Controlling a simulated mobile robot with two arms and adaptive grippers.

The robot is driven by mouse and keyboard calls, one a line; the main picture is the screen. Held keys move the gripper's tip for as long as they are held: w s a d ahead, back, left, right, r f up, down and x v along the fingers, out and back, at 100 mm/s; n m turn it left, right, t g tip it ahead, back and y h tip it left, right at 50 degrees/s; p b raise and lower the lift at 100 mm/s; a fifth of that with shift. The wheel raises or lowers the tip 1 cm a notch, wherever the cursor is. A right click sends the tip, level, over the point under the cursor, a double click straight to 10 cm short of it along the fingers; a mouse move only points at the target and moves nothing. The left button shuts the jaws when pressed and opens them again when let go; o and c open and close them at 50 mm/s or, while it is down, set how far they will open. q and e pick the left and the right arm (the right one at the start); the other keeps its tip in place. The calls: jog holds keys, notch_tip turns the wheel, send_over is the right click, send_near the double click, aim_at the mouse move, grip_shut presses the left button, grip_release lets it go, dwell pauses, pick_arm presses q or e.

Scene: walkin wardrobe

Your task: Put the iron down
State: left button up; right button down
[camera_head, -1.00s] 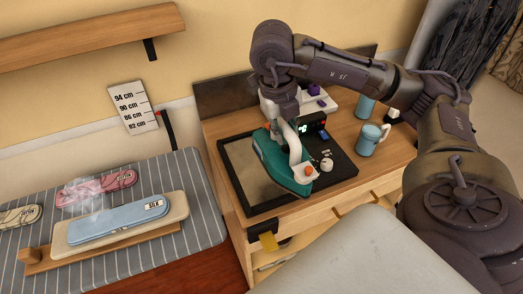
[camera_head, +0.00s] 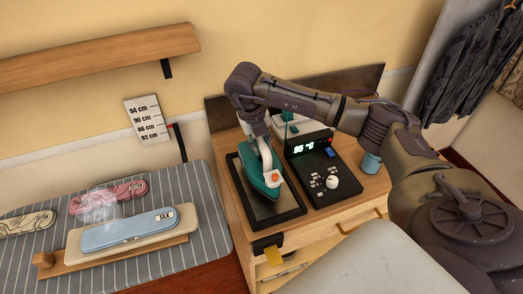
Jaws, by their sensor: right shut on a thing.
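My left gripper is not in view.
A black control box (camera_head: 316,172) with a green display and white knob stands right of the plate. The striped ironing board (camera_head: 206,232) at left holds several flat pieces.

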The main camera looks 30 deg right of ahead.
aim_at(261, 158)
notch_tip(261, 158, down, 3)
jog(key=shift+r+p, duration=0.1)
jog(key=shift+p, duration=0.55)
jog(key=shift+f, duration=0.3)
jog(key=shift+f, duration=0.15)
jog(key=c, duration=1)
grip_release()
jog(key=shift+s, duration=0.1)
jog(key=shift+o, duration=0.2)
